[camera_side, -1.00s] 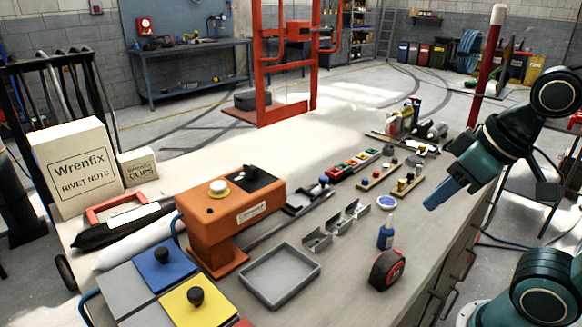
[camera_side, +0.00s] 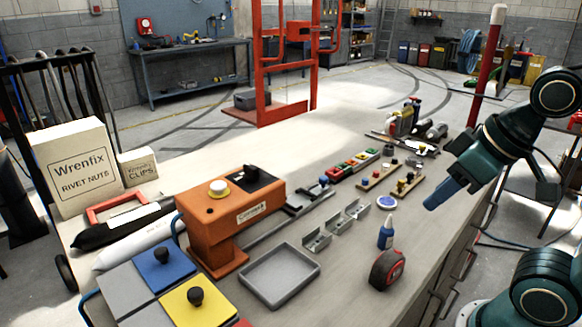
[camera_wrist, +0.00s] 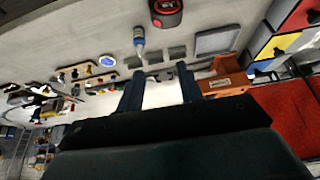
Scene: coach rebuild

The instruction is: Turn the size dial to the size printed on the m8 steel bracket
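An orange machine (camera_side: 213,220) stands on the bench, with a white-topped dial on a yellow ring (camera_side: 218,187) and a black part on its top. I cannot read any marks around the dial. Several small grey metal brackets (camera_side: 340,224) stand in a row right of the machine; their printing is too small to read. My gripper (camera_side: 432,204) hangs in the air over the bench's right side, well apart from brackets and machine. In the wrist view its two blue fingers (camera_wrist: 160,70) are spread with nothing held between them. The machine's orange body (camera_wrist: 228,83) shows right of them.
A grey tray (camera_side: 279,292), a blue bottle (camera_side: 386,235) and a tape measure (camera_side: 387,270) lie near the brackets. Yellow (camera_side: 211,311) and blue (camera_side: 160,276) lidded bins are at the front left. Boards with small coloured parts (camera_side: 393,180) lie beyond the brackets.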

